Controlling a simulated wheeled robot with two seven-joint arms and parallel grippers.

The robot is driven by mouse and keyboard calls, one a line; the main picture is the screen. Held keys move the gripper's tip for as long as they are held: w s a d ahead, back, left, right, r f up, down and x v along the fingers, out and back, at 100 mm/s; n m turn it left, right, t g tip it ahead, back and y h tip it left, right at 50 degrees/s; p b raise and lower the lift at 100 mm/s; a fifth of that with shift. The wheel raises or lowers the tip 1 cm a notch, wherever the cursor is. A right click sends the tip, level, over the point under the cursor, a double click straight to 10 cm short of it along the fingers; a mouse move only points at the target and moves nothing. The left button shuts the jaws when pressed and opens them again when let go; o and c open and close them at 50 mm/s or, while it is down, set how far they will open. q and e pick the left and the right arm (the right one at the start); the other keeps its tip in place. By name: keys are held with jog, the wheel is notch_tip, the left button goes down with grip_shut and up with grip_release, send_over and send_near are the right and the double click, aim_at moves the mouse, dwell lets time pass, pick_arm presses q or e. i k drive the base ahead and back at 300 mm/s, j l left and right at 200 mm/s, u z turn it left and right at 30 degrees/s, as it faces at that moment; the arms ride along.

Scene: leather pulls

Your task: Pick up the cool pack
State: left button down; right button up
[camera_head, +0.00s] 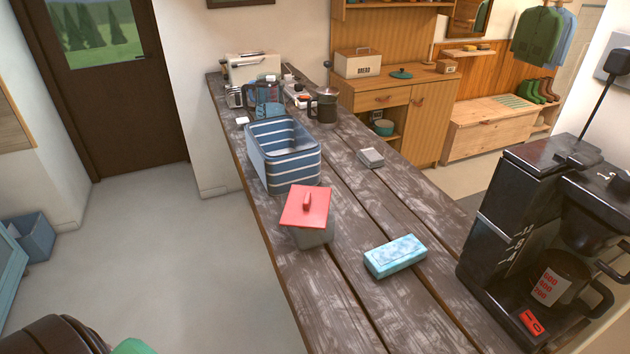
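The cool pack looks to be the light-blue, icy-patterned block (395,256). It lies flat on the dark wooden counter (345,318), right of the middle of the head view. Nothing covers it, and bare planks surround it. Neither of my grippers shows in this view, so nothing of mine is seen touching the pack.
A grey container with a red lid (305,208) stands left of the pack. Behind it is a blue-and-white striped basket (283,157). A small grey box (370,158) lies farther back.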

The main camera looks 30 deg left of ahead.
aim_at(383, 261)
jog(key=k+j+z, duration=0.1)
jog(key=j+z, duration=0.25)
jog(key=k+j+z, duration=0.1)
jog(key=j+z, duration=0.25)
jog(key=k+j+z, duration=0.15)
jog(key=j+z, duration=0.15)
jog(key=j, duration=0.05)
